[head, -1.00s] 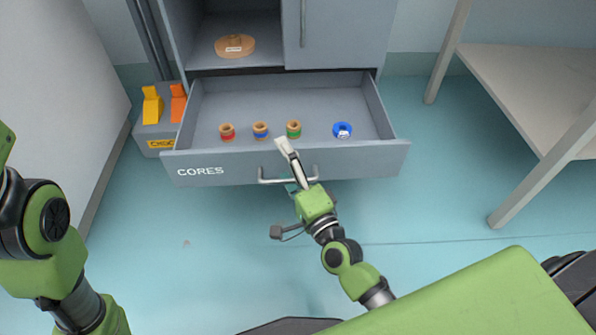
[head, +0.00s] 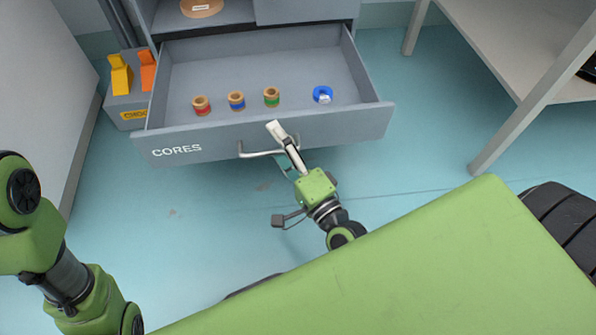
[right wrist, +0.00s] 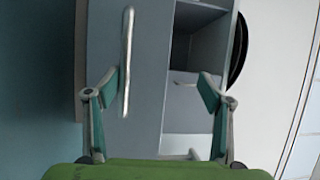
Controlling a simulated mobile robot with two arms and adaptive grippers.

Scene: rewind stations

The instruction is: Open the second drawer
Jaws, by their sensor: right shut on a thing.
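A grey drawer labelled CORES (head: 177,150) is pulled well out of the cabinet. A silver bar handle (head: 256,154) is on its front. My right gripper (head: 280,135) is at this handle and shut on it, with its pale finger in front of the drawer front. In the right wrist view, its two fingers (right wrist: 158,88) stand apart, with a silver bar (right wrist: 127,62) near the left one; I cannot tell which handle that is. Inside the drawer lie red (head: 201,105), blue (head: 236,100) and green (head: 271,97) banded spools and a blue ring (head: 322,94). My left gripper is out of view.
The cabinet (head: 300,10) stands behind the drawer, with a round tan disc (head: 202,7) on its shelf. A grey box (head: 125,105) with yellow and orange pieces stands left of the drawer. A pale table (head: 520,50) is at the right. Floor in front is clear.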

